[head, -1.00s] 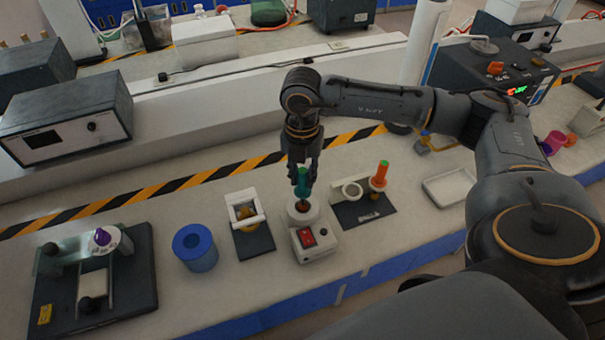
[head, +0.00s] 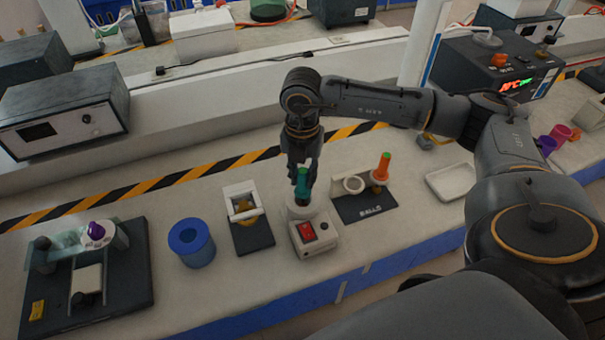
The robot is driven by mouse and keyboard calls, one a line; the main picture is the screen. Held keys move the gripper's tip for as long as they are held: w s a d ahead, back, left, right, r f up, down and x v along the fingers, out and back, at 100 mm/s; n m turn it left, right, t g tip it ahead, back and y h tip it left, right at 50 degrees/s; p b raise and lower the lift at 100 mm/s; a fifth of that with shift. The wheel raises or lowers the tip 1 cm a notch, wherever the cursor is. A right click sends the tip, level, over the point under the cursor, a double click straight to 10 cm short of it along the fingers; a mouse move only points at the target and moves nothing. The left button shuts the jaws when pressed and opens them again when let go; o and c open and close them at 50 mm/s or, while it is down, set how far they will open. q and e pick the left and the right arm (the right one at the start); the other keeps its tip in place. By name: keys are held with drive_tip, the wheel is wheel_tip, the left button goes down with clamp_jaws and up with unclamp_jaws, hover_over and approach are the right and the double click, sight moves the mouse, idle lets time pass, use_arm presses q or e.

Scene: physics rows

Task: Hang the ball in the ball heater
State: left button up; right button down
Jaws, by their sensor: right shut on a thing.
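The ball heater (head: 315,238) is a small white box with a red switch and a round white cup at its back. My right gripper (head: 302,170) points down over the cup, shut on a teal handle (head: 302,186). The handle stands about upright, with its lower end at the cup opening. The ball on its lower end is not clearly visible now, and I cannot tell whether it touches the cup. My left gripper is out of view.
A black stand marked BALLS (head: 368,207) with a white ring and an orange-green handle (head: 382,168) stands close right. A black stand with a white frame (head: 247,230) and a blue cylinder (head: 191,243) are left. A white tray (head: 452,182) lies further right.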

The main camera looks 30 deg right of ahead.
drive_tip(key=shift+f, duration=0.1)
drive_tip(key=shift+f+b, duration=1.25)
drive_tip(key=shift+f, duration=0.1)
drive_tip(key=c, duration=0.7)
unclamp_jaws()
drive_tip(key=shift+r, duration=0.1)
drive_tip(key=shift+r, duration=0.1)
drive_tip(key=shift+r+p, duration=2.25)
drive_tip(key=shift+r, duration=1.2)
drive_tip(key=shift+f, duration=0.1)
